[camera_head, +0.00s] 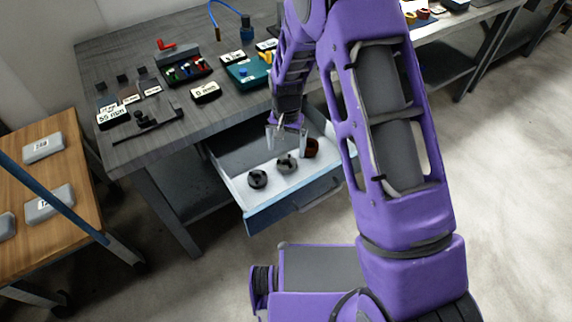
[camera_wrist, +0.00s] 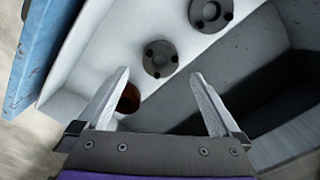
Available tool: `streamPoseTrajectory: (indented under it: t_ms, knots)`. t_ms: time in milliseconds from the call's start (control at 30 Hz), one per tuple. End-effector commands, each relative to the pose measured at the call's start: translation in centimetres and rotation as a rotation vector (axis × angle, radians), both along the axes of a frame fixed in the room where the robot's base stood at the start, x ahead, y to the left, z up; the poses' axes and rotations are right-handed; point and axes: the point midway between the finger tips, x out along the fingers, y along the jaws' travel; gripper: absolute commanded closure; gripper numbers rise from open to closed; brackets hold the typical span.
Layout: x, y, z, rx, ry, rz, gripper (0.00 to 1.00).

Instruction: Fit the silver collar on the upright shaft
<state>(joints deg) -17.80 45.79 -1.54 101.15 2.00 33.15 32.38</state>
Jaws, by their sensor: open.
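My gripper (camera_head: 286,142) is open and empty above the open drawer (camera_head: 290,206). Its two fingers (camera_wrist: 160,76) point into the drawer in the wrist view. Two round grey flanged pieces lie on the drawer's white floor: one (camera_head: 257,179) nearer the left and one (camera_head: 287,164) just below my fingers. In the wrist view, one (camera_wrist: 160,59) lies just beyond the fingertips and the other (camera_wrist: 211,14) at the top edge. Each has a central hole and dark studs. I cannot tell whether either is the silver collar. I cannot make out an upright shaft.
A brown round piece (camera_head: 312,147) lies at the drawer's right; the left finger partly covers it in the wrist view (camera_wrist: 130,98). The grey workbench (camera_head: 150,80) above carries labelled blocks, a teal tray (camera_head: 246,72) and a dark rod (camera_head: 148,130). A wooden table (camera_head: 70,160) stands left.

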Motion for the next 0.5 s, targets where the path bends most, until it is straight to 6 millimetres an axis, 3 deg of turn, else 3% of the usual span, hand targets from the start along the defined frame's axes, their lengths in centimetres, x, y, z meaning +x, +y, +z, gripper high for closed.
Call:
streamPoseTrajectory:
  t_ms: [267, 500]
  knots:
    - [0.0, 0.0, -1.8, 0.000, 0.000, 0.000, 0.00]
    - [0.1, 0.1, -5.3, 0.000, 0.001, 0.000, 0.00]
